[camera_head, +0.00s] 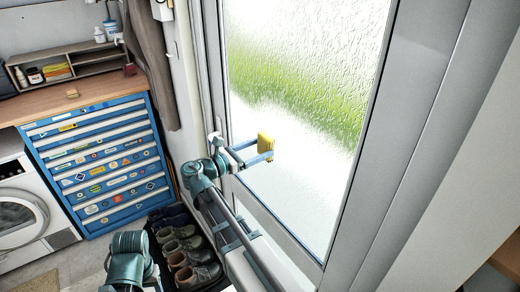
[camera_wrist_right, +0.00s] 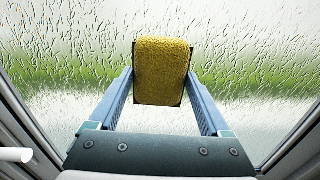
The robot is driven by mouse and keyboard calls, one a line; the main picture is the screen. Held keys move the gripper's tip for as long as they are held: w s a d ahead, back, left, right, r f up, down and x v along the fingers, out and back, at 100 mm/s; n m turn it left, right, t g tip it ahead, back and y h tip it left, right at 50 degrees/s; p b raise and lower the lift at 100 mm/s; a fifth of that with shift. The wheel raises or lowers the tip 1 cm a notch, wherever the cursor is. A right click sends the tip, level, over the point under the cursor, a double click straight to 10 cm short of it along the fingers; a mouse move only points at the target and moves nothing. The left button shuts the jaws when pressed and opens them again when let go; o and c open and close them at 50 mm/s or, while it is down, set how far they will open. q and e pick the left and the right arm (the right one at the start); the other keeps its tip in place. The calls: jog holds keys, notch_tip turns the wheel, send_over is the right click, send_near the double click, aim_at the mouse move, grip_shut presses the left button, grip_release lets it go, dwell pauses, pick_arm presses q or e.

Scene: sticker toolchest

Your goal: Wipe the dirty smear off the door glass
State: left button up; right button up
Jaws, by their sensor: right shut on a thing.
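The door glass (camera_head: 300,60) is a tall textured pane in a grey frame, with blurred green and white showing through. I cannot make out a distinct smear on it. My right gripper (camera_head: 262,150) is shut on a yellow sponge (camera_head: 265,140), in front of the lower middle of the pane. In the right wrist view the sponge (camera_wrist_right: 162,70) sits between the two blue fingers, its broad face against the glass view; I cannot tell whether it touches the pane. A teal part of my left arm shows at the lower left; its gripper is not visible.
The grey door frame (camera_head: 365,150) borders the glass on the right. A white handle (camera_head: 215,138) is on the left frame, close to my right wrist. Several shoes (camera_head: 190,255) stand on a dark mat below. A blue toolchest (camera_head: 100,165) and a washing machine (camera_head: 25,205) are at left.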

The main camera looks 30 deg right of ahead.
jog(key=shift+s+a, duration=0.2)
jog(key=shift+a, duration=2.65)
jog(key=shift+a, duration=0.1)
jog(key=a, duration=0.2)
jog(key=shift+s+a, duration=0.1)
jog(key=shift+a, duration=0.25)
jog(key=shift+w+d, duration=0.15)
jog(key=shift+d, duration=1.65)
jog(key=shift+w+d, duration=0.1)
jog(key=shift+d, duration=1.65)
jog(key=shift+w+d, duration=0.1)
jog(key=shift+d, duration=0.9)
